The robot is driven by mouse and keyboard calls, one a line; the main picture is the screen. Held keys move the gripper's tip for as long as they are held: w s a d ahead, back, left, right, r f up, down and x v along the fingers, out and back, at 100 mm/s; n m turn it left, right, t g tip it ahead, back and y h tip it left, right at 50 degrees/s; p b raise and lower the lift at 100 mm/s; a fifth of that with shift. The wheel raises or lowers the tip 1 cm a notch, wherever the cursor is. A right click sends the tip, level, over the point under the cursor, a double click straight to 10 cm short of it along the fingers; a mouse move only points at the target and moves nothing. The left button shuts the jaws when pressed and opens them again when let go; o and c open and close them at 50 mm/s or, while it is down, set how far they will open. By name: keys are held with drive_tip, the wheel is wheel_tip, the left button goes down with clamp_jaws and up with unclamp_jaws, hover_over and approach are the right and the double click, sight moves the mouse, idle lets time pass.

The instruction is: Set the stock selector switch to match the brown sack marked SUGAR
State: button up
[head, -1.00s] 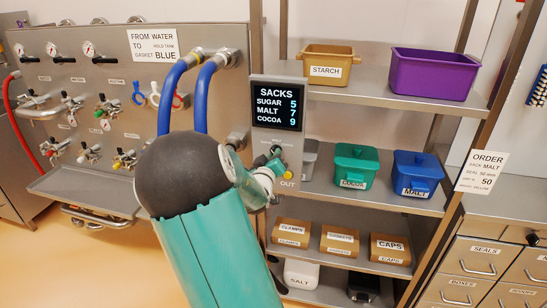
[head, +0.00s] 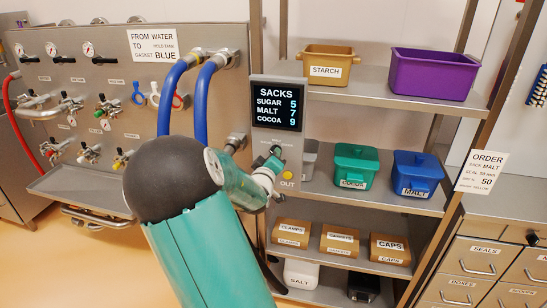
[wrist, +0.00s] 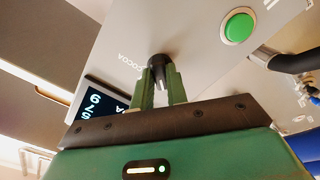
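The stock selector switch is a black knob with a pale pointer line, seen close in the wrist view (wrist: 158,68) on a grey panel. A COCOA label (wrist: 131,62) is beside it; other position labels are hidden or unreadable. My gripper (wrist: 161,78) has a green finger on each side of the knob, with no clear gap, and appears shut on it. In the head view my gripper (head: 272,168) is at the panel below the SACKS display (head: 278,106), which reads SUGAR 5, MALT 7, COCOA 9. No brown SUGAR sack is in view.
A green button (wrist: 238,26) is near the knob in the wrist view. A yellow OUT lamp (head: 288,174) is just below my gripper. Blue hoses (head: 202,100) are left of the panel; shelves with bins, including a green COCOA bin (head: 357,165), are on the right.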

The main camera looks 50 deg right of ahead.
drive_tip(key=o, duration=0.4)
drive_tip(key=shift+a, duration=0.1)
drive_tip(key=v, duration=1.3)
drive_tip(key=shift+s+a, duration=0.2)
drive_tip(key=shift+a, duration=0.05)
